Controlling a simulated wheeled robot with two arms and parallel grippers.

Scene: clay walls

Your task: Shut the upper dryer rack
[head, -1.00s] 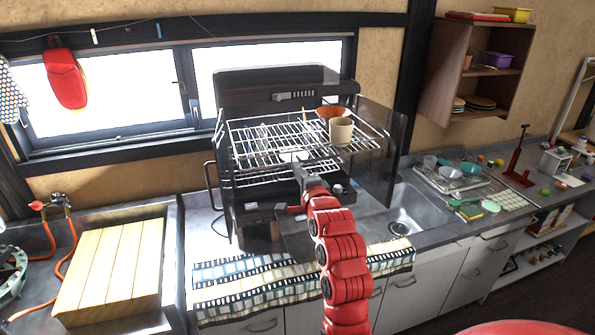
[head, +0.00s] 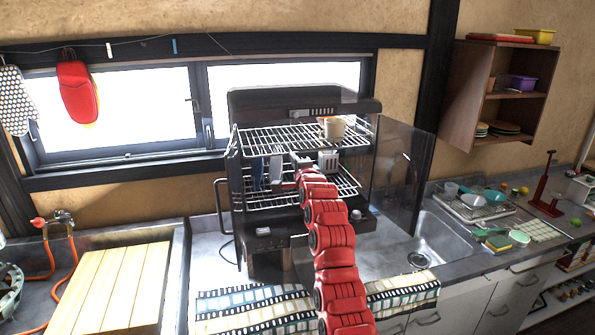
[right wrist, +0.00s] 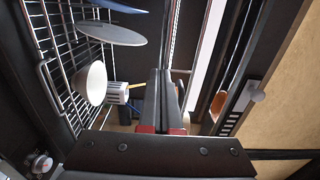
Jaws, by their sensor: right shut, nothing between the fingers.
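The dryer (head: 305,108) is a dark cabinet with its clear door (head: 402,175) swung open to the right. My right gripper (head: 290,162) is shut and empty, at the dryer's front just below the upper rack's front edge. In the right wrist view its fingers (right wrist: 165,92) lie together, between the lower rack and the upper rack. Contact with the upper rack is unclear. My left gripper is out of view.
The lower rack (head: 285,200) holds plates (right wrist: 112,33), a white bowl (right wrist: 91,83) and a cutlery basket (head: 328,160). A sink (head: 445,240) is to the right, with a dish tray (head: 475,208) beyond. A patterned cloth (head: 255,305) lies in front.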

